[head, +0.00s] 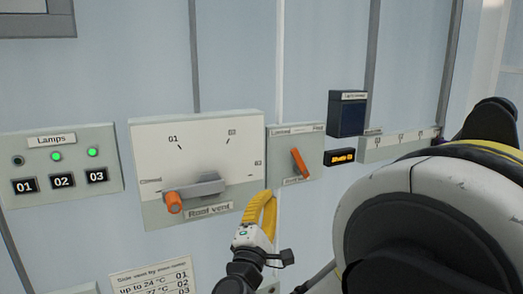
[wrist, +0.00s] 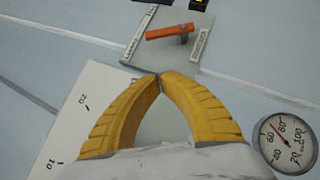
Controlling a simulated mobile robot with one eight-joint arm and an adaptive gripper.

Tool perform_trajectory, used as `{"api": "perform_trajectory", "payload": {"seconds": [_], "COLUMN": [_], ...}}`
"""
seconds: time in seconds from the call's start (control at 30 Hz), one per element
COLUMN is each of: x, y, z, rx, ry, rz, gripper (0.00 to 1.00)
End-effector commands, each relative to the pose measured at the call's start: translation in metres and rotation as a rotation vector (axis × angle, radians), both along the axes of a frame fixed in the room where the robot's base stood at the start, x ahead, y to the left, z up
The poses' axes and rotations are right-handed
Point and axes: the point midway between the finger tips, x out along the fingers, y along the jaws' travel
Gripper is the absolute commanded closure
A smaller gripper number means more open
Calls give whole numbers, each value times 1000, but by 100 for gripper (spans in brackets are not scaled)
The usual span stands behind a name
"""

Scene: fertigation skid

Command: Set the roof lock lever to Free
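The roof lock panel (head: 284,181) is a pale plate with a small orange lever (head: 300,163) on it. Its blurred top labels seem to read Locked at left and Free at right. The lever tilts up and left, toward the Locked side. In the wrist view the lever (wrist: 165,33) lies beyond my fingertips, its free end toward the lower-left label. My gripper (head: 268,195) has yellow fingers whose tips meet with nothing between them, also in the wrist view (wrist: 160,75). It is just below and left of the lever, apart from it.
The large roof vent panel (head: 160,150) with its grey, orange-tipped handle (head: 195,190) is close left of my gripper. A lamps panel (head: 62,185) is farther left. A dark box (head: 346,116) and amber display (head: 340,157) are right of the lever. A round gauge (wrist: 287,142) shows in the wrist view.

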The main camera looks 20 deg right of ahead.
Motion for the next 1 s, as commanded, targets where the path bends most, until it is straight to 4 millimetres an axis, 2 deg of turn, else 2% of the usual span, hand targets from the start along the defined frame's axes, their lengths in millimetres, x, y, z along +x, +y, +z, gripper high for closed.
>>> {"api": "perform_trajectory", "payload": {"seconds": [0.33,0.47,0.9,1.0], "x": [1,7,71,73], "y": [-1,-7,-59,-73], "z": [0,4,37,45], "rx": [-1,-1,-1,0], "ry": [-1,0,0,0], "rz": [-1,-3,-4,-3], "gripper": [100,100,100,100]}}
